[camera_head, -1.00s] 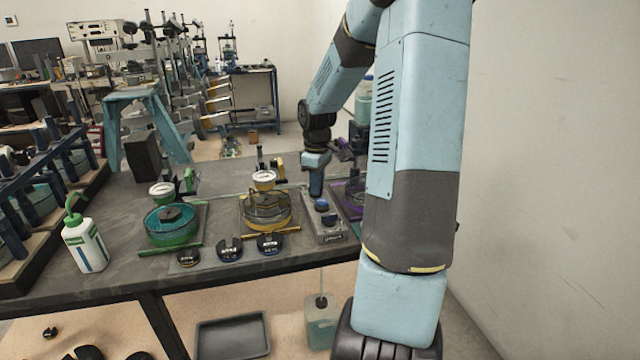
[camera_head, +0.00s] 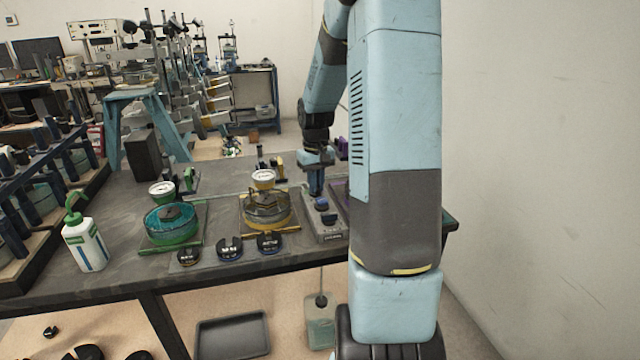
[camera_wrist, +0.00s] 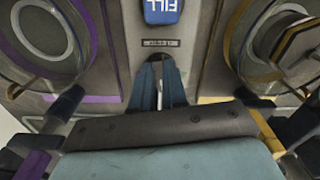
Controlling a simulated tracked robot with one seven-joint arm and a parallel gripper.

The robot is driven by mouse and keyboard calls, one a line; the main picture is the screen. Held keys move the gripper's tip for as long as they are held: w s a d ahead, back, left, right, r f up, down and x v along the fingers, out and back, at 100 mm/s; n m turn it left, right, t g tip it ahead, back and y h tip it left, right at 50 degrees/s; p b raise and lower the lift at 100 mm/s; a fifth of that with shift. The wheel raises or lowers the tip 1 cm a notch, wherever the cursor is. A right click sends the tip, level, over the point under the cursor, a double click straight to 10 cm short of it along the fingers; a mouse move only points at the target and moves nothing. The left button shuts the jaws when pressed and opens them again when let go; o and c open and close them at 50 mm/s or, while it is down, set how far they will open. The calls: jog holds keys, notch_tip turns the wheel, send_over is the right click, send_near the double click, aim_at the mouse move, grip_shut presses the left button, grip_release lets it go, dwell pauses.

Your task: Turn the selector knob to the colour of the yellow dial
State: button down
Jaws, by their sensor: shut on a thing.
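A grey control box (camera_head: 326,234) sits on the bench, with blue buttons on its top. One button, marked FILL (camera_wrist: 164,10), shows upside down in the wrist view. My gripper (camera_head: 316,188) points down over the box's far end. The yellow dial station (camera_head: 266,210), with a white-faced gauge (camera_head: 263,176), stands left of the box. It also shows at the right of the wrist view (camera_wrist: 245,50).
A green dial station (camera_head: 171,222) stands farther left, beside a white bottle (camera_head: 86,244). Several black slotted discs (camera_head: 229,249) lie along the front. A purple station is mostly hidden behind my arm; its ring (camera_wrist: 85,98) shows in the wrist view.

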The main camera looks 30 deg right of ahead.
jog(key=shift+w+r+m, duration=0.1)
jog(key=shift+w+m, duration=0.05)
jog(key=shift+m, duration=0.85)
jog(key=c, duration=1.2)
grip_release()
jog(key=shift+o, duration=0.2)
notch_tip(320, 180, up, 14)
jog(key=shift+f, duration=0.25)
